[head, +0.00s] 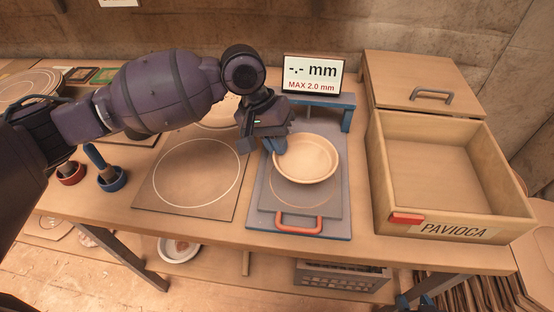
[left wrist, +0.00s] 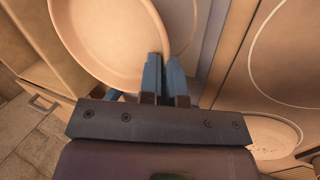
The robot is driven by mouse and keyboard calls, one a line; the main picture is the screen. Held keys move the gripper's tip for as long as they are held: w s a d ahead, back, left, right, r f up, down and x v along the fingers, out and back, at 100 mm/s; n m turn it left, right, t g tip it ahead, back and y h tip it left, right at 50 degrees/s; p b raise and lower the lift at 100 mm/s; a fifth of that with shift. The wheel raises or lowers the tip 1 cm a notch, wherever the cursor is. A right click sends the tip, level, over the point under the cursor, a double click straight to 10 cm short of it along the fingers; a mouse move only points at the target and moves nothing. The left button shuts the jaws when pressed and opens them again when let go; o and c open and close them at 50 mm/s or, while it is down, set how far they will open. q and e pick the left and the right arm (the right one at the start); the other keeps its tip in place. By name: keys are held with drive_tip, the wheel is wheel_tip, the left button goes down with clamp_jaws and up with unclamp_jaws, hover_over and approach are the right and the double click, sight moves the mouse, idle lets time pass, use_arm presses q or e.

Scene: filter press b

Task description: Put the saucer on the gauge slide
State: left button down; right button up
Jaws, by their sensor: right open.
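The saucer (head: 306,157) is a shallow, pale tan dish over the gauge slide (head: 333,203), a grey plate with a ring outline and a red handle. My left gripper (head: 277,144) is shut on the saucer's left rim. In the left wrist view the left gripper's blue fingers (left wrist: 165,78) pinch the rim of the saucer (left wrist: 110,40) between them. The saucer covers the far part of the slide's ring, and I cannot tell whether it touches the slide. Only the blue tips of my right gripper (head: 416,301) show at the bottom edge; it is open.
A gauge display (head: 314,75) reading "-.- mm, MAX 2.0 mm" stands behind the slide. A wooden box marked PAVIOCA (head: 450,185) is at the right. A board with a white circle (head: 192,175) lies at the left. Red and blue pots (head: 112,181) stand farther left.

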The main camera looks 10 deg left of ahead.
sight(277, 170)
use_arm(q)
wheel_tip(277, 170, down, 6)
drive_tip(key=shift+r+b, duration=0.2)
drive_tip(key=shift+b, duration=0.45)
drive_tip(key=shift+f, duration=0.1)
drive_tip(key=c, duration=1.4)
unclamp_jaws()
drive_tip(key=shift+o, duration=0.4)
